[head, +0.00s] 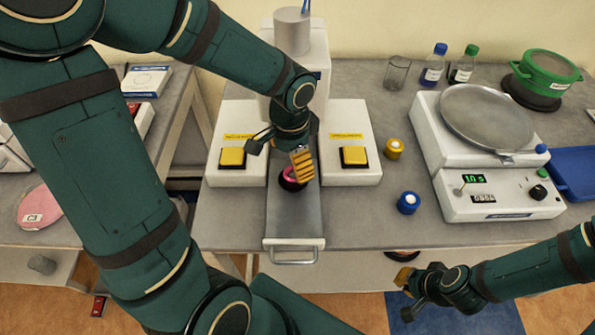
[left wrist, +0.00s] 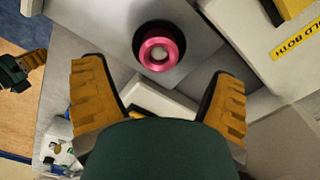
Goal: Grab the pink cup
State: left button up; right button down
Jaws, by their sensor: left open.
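The pink cup (head: 291,175) sits in a dark round seat on the metal tray of the white press machine, partly hidden behind my left gripper in the head view. In the left wrist view the pink cup (left wrist: 158,54) shows as a pink ring with a pale centre, just beyond the fingertips. My left gripper (head: 280,160) is over the tray beside the cup. Its yellow fingers (left wrist: 160,85) are spread wide with nothing between them. My right gripper (head: 408,290) is low at the right, in front of the table and away from the cup; its jaw state is unclear.
White blocks with yellow buttons (head: 232,156) (head: 354,156) flank the tray (head: 295,225). A scale (head: 488,115) stands to the right, with small yellow (head: 393,149) and blue (head: 408,202) capped jars nearer. A glass beaker (head: 397,72) and bottles stand behind. The table front is clear.

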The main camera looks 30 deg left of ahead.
aim_at(292, 177)
pick_arm(q)
notch_tip(292, 177, down, 6)
jog(key=shift+r+b, duration=0.1)
jog(key=shift+b, duration=0.6)
jog(key=c, duration=1.3)
